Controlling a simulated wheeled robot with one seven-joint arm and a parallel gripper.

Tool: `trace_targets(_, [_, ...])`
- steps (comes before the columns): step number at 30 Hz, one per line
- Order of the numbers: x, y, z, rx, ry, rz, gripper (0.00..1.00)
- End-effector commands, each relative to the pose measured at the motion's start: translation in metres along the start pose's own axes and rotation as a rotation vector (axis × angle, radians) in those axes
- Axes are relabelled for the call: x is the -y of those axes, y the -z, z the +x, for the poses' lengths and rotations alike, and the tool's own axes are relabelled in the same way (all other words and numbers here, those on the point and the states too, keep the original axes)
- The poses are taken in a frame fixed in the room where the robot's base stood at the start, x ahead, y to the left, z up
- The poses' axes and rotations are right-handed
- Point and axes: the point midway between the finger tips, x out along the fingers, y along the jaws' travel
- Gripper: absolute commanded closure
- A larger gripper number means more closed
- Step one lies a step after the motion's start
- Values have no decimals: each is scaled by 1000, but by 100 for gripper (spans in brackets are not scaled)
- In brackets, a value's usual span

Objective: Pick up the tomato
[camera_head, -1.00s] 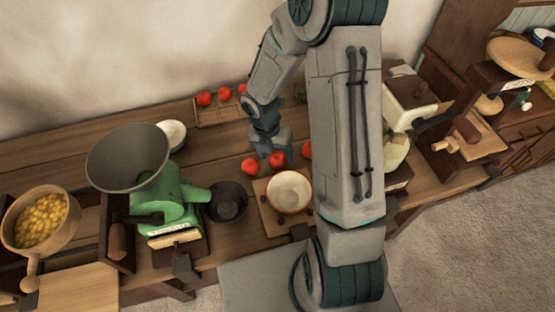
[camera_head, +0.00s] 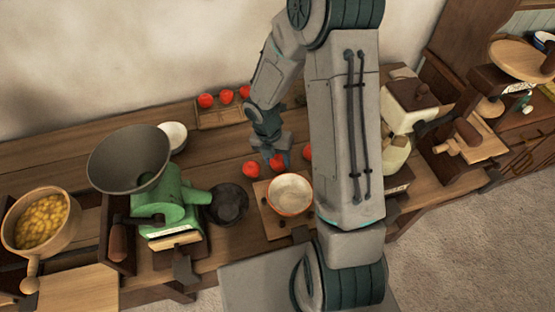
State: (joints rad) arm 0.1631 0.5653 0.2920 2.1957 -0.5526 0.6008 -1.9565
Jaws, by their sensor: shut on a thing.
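Three red tomatoes stand in a row on the wooden counter behind the white bowl: a left one (camera_head: 251,169), a middle one (camera_head: 277,162) and a right one (camera_head: 307,153). My gripper (camera_head: 274,156) points down and is shut on the middle tomato, which is partly covered by the fingers. The tomato looks to be still at counter height. The left tomato is apart from my gripper.
A wooden tray (camera_head: 212,120) with more tomatoes lies behind. A white bowl (camera_head: 290,196) on a board and a dark bowl (camera_head: 229,204) stand in front. Bare counter lies left of the tray.

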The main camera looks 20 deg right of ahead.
Motion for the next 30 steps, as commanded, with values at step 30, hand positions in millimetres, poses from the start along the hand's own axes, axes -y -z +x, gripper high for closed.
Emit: trace_targets(30, [130,-13,-82,1,1,2,79])
